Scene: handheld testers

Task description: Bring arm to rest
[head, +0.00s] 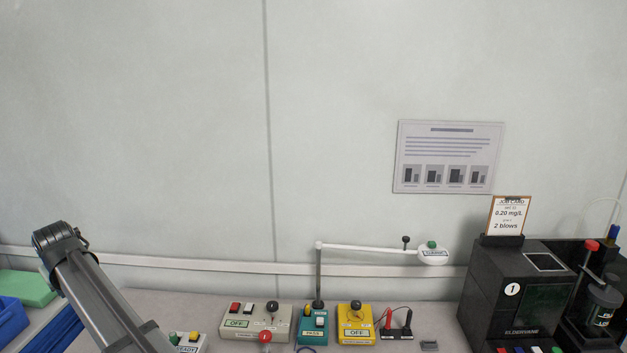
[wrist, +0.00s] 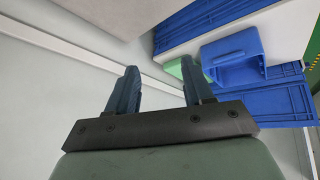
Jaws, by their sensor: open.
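My gripper (wrist: 156,88) shows in the wrist view with its two dark blue fingers spread apart and nothing between them. Pale wall lies behind the fingers. In the head view my grey arm rises at the lower left, over the left part of the bench (head: 140,300); the gripper's fingers cannot be made out there.
Along the bench stand a beige OFF box (head: 240,321), a teal box (head: 311,324), a yellow box (head: 356,325) and a black machine (head: 512,300) at right. A white swing arm (head: 370,248) stands above them. Blue bins (wrist: 232,58) and a green block (wrist: 174,67) lie at left of the bench.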

